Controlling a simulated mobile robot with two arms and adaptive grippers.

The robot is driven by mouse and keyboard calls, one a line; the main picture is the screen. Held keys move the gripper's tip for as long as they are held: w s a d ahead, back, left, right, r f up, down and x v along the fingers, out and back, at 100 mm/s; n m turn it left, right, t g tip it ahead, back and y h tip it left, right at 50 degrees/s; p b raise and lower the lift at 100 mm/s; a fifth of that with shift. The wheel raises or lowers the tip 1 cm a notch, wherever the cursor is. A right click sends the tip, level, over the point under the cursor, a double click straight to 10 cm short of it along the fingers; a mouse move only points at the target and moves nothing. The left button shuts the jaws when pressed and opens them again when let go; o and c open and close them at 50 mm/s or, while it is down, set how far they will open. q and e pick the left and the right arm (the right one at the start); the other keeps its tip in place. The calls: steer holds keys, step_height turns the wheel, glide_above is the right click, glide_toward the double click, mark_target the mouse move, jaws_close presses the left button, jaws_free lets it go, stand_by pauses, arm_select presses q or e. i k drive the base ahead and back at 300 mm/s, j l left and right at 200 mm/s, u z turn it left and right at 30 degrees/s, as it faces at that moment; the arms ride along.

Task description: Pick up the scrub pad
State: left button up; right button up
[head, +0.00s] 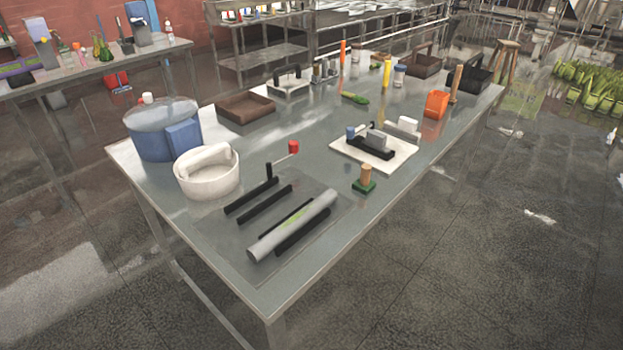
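A small green pad with an upright wooden knob (364,179), which looks like the scrub pad, rests on the metal table (225,245) near its right front edge. It sits just in front of the white mat and to the right of the long grey cylinder. A flat green item (354,97) lies farther back; I cannot tell what it is. Neither of my grippers is in view.
The grey cylinder (292,225) lies on black rails. A white round container (206,172) and blue pot (163,130) stand at left. A white mat (347,152) holds a small device. An orange container (436,104) stands at back right.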

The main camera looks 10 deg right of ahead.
mark_target(363, 185)
steer(key=i+l+u, duration=0.15)
steer(key=l+u, duration=0.7)
steer(key=i+l+u, duration=0.1)
steer(key=l+u, duration=0.75)
steer(key=k+j, duration=0.05)
steer(key=j, duration=0.05)
